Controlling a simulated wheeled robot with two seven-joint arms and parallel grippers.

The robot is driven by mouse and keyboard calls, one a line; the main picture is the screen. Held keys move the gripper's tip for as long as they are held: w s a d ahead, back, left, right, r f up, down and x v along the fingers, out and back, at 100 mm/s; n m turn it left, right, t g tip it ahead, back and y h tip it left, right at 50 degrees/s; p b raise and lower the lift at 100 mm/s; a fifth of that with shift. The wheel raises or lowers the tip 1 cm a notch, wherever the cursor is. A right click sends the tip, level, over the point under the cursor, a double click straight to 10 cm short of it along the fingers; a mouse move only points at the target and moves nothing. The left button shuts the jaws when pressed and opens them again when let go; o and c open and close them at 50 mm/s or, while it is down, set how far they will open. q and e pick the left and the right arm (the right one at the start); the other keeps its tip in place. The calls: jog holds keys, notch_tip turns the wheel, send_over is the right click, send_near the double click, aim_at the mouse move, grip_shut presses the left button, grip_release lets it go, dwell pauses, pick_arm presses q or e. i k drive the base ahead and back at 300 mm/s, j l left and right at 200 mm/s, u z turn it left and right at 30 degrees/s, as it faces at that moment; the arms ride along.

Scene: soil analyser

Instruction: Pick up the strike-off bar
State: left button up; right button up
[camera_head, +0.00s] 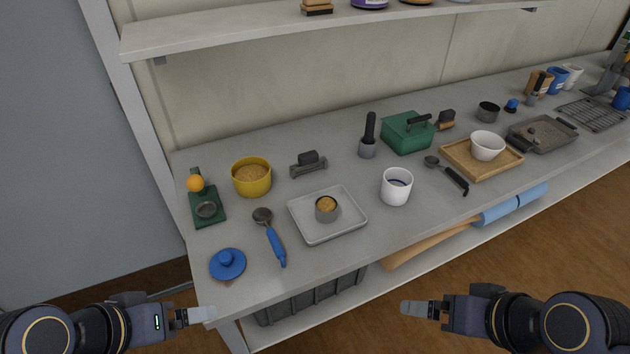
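What looks like the strike-off bar (309,168) is a grey bar with a dark block grip on top. It lies on the grey worktop (300,257) behind the pale tray (354,232), right of the yellow tub (251,178). My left gripper (207,314) is at the lower left, in front of the worktop's front left corner. My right gripper (410,307) is at the lower right, in front of the worktop edge. Both are well apart from the bar and hold nothing that I can see. Their finger gaps cannot be made out.
A small filled cup (327,209) stands in the pale tray. A blue-handled scoop (275,245), blue lid (228,264) and green device (206,210) are at the left. A white cup (397,186) and green box (407,133) stand right of the bar. A shelf (240,35) overhangs the back.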

aim_at(308, 159)
jog(key=i+l+u, duration=0.1)
jog(key=l+u, duration=0.2)
jog(key=l, duration=0.35)
jog(key=l+u, duration=0.3)
jog(key=l, duration=0.3)
jog(key=i+j+u, duration=0.1)
jog(key=u, duration=0.3)
jog(key=i+u, duration=0.35)
jog(key=j+u, duration=0.1)
jog(key=u, duration=0.3)
jog(key=i, duration=0.05)
